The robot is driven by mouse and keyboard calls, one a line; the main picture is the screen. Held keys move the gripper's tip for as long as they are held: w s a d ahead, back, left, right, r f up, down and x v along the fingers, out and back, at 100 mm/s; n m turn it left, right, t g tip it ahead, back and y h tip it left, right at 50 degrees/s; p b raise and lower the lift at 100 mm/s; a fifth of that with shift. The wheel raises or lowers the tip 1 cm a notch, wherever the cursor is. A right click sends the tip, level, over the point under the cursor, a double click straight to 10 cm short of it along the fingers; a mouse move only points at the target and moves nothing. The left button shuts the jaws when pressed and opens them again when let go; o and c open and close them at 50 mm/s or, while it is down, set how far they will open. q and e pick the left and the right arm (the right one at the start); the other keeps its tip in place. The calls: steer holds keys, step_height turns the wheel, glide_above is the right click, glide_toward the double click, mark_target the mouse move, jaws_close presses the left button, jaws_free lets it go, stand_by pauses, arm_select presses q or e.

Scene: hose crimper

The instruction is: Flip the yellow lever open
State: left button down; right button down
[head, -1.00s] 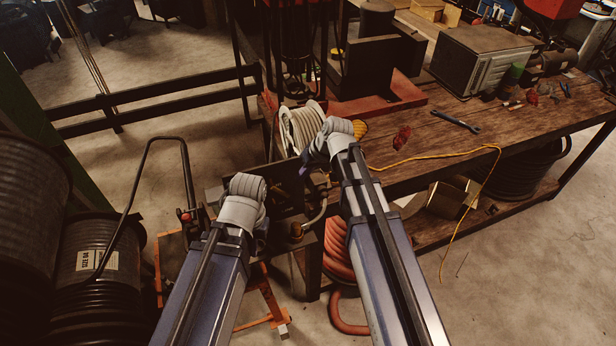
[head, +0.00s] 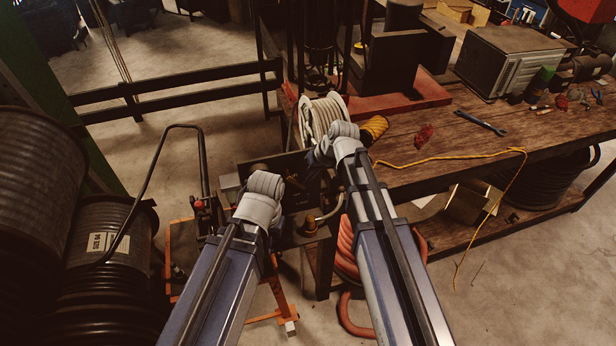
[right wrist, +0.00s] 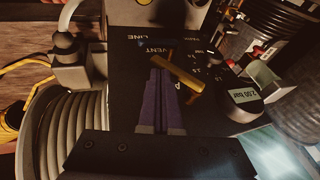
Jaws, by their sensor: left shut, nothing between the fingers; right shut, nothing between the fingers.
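The yellow lever (right wrist: 180,74) lies slantwise across a dark panel (right wrist: 135,58) in the right wrist view. The panel carries lettering that includes LINE and VENT. My right gripper (right wrist: 163,74) is shut and empty, its fingertips close by the lever's upper left part; I cannot tell whether they touch it. In the head view the panel (head: 255,175) shows between my two arms, and the lever is too small and dark to make out clearly. My left gripper (head: 277,224) is largely hidden behind its own wrist, low in front of the panel.
A display (right wrist: 243,96) sits on the panel's right. A pale hose reel (head: 318,112) stands behind my right wrist. The wooden bench (head: 440,150) fills the right, with a yellow cord (head: 490,155) across it. Black hose reels (head: 100,245) stand at the left beside a bent black handle (head: 160,150).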

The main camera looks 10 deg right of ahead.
mark_target(301, 186)
steer(key=shift+f+b, duration=0.25)
steer(key=shift+b, duration=0.1)
steer(key=shift+y, duration=0.4)
step_height(301, 186, down, 3)
steer(key=y+b, duration=0.2)
steer(key=b, duration=0.1)
steer(key=y+b, duration=0.1)
steer(key=b, duration=0.2)
steer(key=shift+a+r+m+g+y+b, duration=0.15)
steer(key=shift+r+m+g+y+b, duration=0.05)
steer(key=shift+m+g+y+b, duration=0.2)
steer(key=shift+a+y, duration=0.2)
steer(key=shift+y, duration=0.1)
steer(key=shift+a+b, duration=0.1)
steer(key=shift+b, duration=0.2)
steer(key=shift+s+a+f, duration=0.1)
steer(key=shift+a+f, duration=0.05)
steer(key=shift+f, duration=0.05)
steer(key=shift+r, duration=0.1)
